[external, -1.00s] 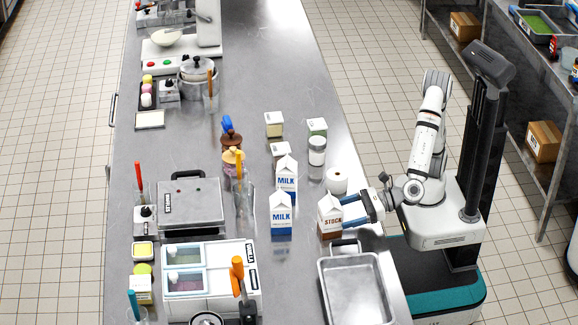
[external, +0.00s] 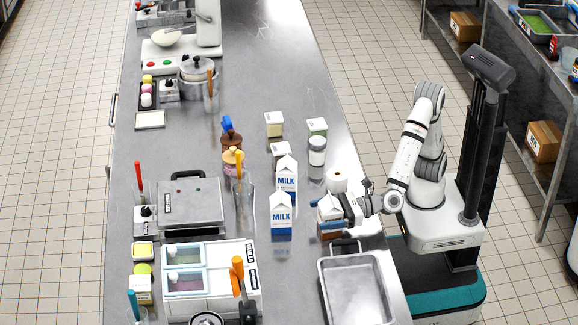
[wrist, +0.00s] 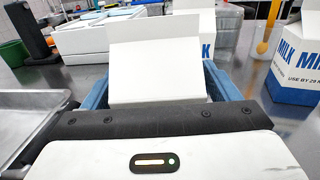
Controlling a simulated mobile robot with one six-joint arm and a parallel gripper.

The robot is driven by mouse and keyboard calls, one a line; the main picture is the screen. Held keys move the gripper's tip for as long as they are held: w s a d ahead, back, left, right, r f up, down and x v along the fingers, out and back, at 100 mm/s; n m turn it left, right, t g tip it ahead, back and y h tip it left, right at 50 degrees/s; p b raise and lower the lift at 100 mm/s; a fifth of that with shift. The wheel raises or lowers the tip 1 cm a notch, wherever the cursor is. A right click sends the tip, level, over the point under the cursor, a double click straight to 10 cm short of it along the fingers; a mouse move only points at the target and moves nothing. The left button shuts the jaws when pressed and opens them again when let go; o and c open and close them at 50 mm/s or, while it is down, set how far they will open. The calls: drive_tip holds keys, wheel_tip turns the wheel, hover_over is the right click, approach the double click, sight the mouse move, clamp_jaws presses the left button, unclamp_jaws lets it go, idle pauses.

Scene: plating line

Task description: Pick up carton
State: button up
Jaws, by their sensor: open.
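The brown-and-white stock carton (external: 327,205) stands upright near the right edge of the counter, partly hidden by my gripper (external: 338,217). In the wrist view its white gabled top (wrist: 155,62) sits between the two blue fingers of my gripper (wrist: 158,86). The fingers are open, one on each side of it; I cannot tell whether either touches it. Two blue-and-white milk cartons, a near one (external: 281,215) and a farther one (external: 287,178), stand to its left. Part of a milk carton also shows at right in the wrist view (wrist: 300,60).
A metal pan (external: 352,290) lies just in front of the stock carton. A white roll (external: 337,181) and a lidded jar (external: 317,152) stand behind it. A white container box (external: 210,285) and a grill press (external: 190,205) are farther left. The counter's far right part is clear.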

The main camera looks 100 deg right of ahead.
drive_tip(key=c, duration=1.3)
drive_tip(key=shift+c, duration=0.7)
drive_tip(key=shift+r, duration=0.15)
